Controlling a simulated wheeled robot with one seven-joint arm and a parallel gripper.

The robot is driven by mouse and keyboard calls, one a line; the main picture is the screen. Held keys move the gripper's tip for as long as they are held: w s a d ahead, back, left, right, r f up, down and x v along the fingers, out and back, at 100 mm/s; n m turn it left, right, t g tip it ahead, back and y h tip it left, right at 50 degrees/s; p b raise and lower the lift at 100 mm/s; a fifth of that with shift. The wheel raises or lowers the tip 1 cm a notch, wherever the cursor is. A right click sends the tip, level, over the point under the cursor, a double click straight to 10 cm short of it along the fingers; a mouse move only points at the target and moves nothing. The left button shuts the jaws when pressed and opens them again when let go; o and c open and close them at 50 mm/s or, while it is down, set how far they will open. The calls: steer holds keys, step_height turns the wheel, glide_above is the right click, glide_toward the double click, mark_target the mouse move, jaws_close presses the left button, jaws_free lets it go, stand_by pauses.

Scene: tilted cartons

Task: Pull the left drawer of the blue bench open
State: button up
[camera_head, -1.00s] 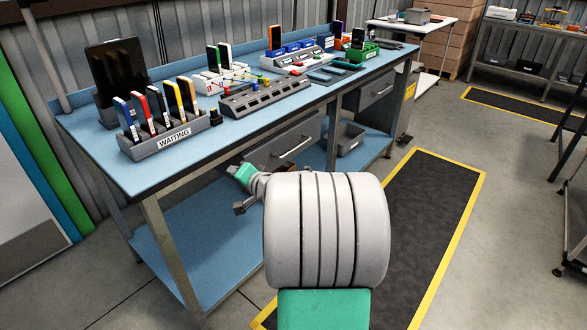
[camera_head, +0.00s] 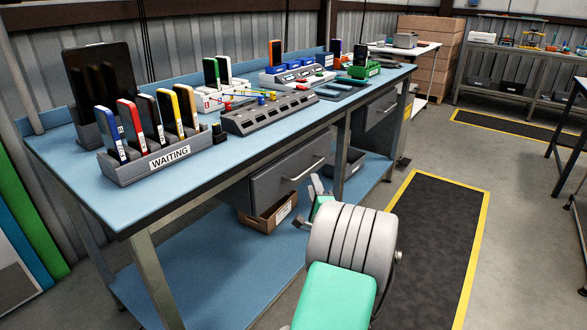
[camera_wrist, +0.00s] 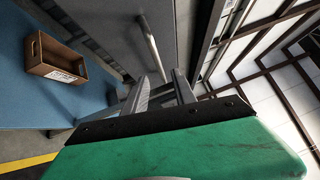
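The blue bench (camera_head: 95,195) stands at the left and centre of the head view. Its left drawer (camera_head: 265,187) is a dark grey front under the top and looks closed. A light bar handle (camera_head: 307,168) runs across it. My gripper (camera_head: 307,203) is just below and in front of this handle. In the wrist view my gripper (camera_wrist: 160,76) is open, its two fingers apart and empty. The handle (camera_wrist: 150,42) lies ahead, its near end lining up with the gap between the fingertips. I cannot tell if they touch.
A brown open box (camera_head: 262,216) sits on the lower shelf, also visible in the wrist view (camera_wrist: 53,58). A second drawer (camera_head: 379,112) is farther right. The WAITING rack (camera_head: 150,168) and other racks stand on the top. The floor mat (camera_head: 440,225) is clear.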

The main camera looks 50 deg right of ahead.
mark_target(308, 169)
steer(key=x, duration=0.8)
steer(key=shift+w, duration=0.25)
jaws_close()
stand_by(1.0)
